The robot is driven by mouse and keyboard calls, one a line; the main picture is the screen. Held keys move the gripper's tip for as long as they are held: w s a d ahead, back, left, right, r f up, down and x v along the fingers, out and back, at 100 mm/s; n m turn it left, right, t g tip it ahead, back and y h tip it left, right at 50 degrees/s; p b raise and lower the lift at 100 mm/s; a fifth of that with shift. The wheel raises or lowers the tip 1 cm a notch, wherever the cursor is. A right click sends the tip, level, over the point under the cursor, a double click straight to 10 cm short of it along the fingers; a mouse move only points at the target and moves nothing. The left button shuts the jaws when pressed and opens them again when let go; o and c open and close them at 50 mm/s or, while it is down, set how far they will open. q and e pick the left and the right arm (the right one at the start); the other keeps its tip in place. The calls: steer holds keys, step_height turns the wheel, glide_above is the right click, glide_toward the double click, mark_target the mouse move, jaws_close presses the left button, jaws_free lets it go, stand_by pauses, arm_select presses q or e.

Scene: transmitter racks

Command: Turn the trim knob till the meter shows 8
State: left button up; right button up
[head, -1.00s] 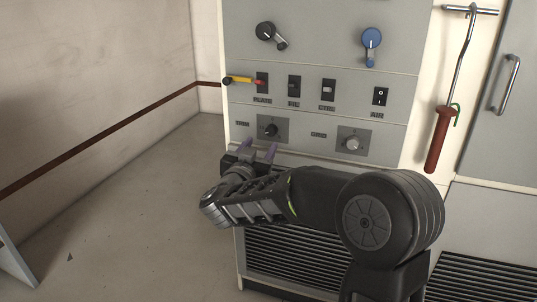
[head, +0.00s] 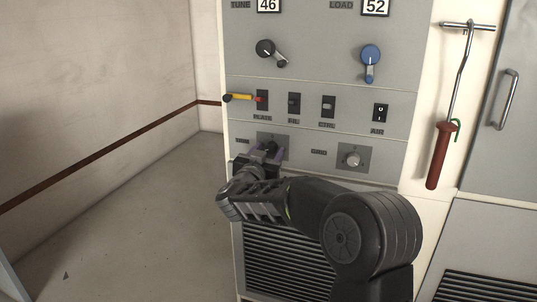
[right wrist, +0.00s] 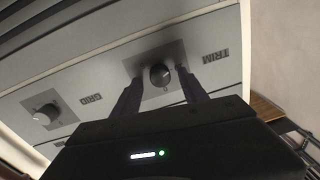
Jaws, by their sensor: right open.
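The trim knob (right wrist: 160,75) is a small black knob on a square grey plate beside the TRIM label (right wrist: 222,57) in the right wrist view. In the head view its plate (head: 282,139) shows on the lower panel, and my gripper partly covers the knob. My right gripper (head: 265,151) is open, its purple fingers pointing at the panel. In the right wrist view one finger lies to each side of the knob, with gaps showing; I cannot tell how deep they reach. No trim meter is in view. My left gripper is not in view.
The silver GRID knob (head: 352,159) is to the right. Above are several switches, a yellow-handled lever (head: 240,98), a black crank (head: 266,49) and a blue crank (head: 370,56). Counters read 46 (head: 268,5) and 52 (head: 375,7). A red-handled rod (head: 438,155) hangs at right.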

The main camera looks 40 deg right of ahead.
steer(key=shift+w+d, duration=0.15)
steer(key=shift+c, duration=0.2)
jaws_close()
stand_by(0.3)
